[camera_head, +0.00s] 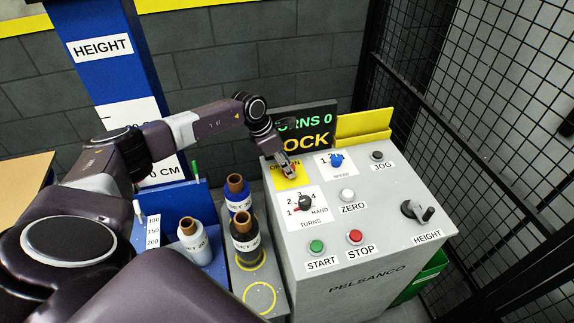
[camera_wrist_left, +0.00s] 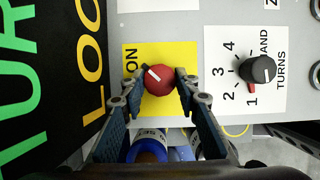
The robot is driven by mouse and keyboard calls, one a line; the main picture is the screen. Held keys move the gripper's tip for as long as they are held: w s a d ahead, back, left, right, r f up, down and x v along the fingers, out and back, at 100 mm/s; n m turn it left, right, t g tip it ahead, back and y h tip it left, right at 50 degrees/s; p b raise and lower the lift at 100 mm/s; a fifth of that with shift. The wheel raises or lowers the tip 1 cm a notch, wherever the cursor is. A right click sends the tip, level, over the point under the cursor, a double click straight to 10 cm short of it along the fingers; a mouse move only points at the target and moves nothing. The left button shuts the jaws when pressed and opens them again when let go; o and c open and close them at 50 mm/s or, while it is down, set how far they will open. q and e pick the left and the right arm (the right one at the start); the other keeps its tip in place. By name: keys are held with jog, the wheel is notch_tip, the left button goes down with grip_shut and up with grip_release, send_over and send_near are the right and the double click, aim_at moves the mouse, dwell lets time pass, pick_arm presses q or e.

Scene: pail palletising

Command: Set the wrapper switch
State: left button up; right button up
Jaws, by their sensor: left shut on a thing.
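The control panel (camera_head: 325,230) is a light grey box with a sloped top. Its red rotary switch (camera_wrist_left: 160,82) sits on a yellow plate (camera_wrist_left: 131,50) at the panel's back left corner. My left gripper (camera_head: 289,172) reaches over that corner and is shut on the red switch. In the left wrist view its two fingers stand on either side of the knob. The knob's white pointer line slants to the upper left, near the word ON. In the head view the gripper hides the knob and part of the label. My right gripper is not in view.
A black turns dial (camera_head: 305,203) lies close in front of the switch. The display (camera_head: 306,125) shows TURNS 0 and LOCK. Bottles (camera_head: 245,235) stand left; a mesh fence (camera_head: 480,100) is right.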

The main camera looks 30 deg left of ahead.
pick_arm(q)
jog(key=shift+r+n, duration=0.15)
jog(key=shift+n, duration=0.25)
jog(key=n+t+y+p, duration=0.1)
jog(key=n, duration=0.2)
jog(key=shift+d, duration=0.1)
jog(key=shift+n+y, duration=0.4)
jog(key=shift+n, duration=0.5)
jog(key=shift+d+n+y, duration=0.15)
jog(key=shift+n+y, duration=0.25)
jog(key=shift+n, duration=0.6)
jog(key=n+b, duration=0.1)
jog(key=n+y, duration=0.1)
jog(key=shift+w+f+n+b, duration=0.1)
jog(key=shift+f+n+b, duration=0.1)
jog(key=shift+n+b, duration=0.15)
jog(key=n+y+b, duration=0.1)
jog(key=n+b, duration=0.2)
jog(key=shift+d+n, duration=0.15)
jog(key=shift+n, duration=0.1)
jog(key=shift+w+r+n+g+y+b, duration=0.1)
jog(key=shift+n+g+y+b, duration=0.3)
jog(key=shift+n+b, duration=0.5)
jog(key=shift+r+n+g+y+b, duration=0.1)
jog(key=shift+n+g+y+b, duration=0.35)
jog(key=shift+n, duration=0.65)
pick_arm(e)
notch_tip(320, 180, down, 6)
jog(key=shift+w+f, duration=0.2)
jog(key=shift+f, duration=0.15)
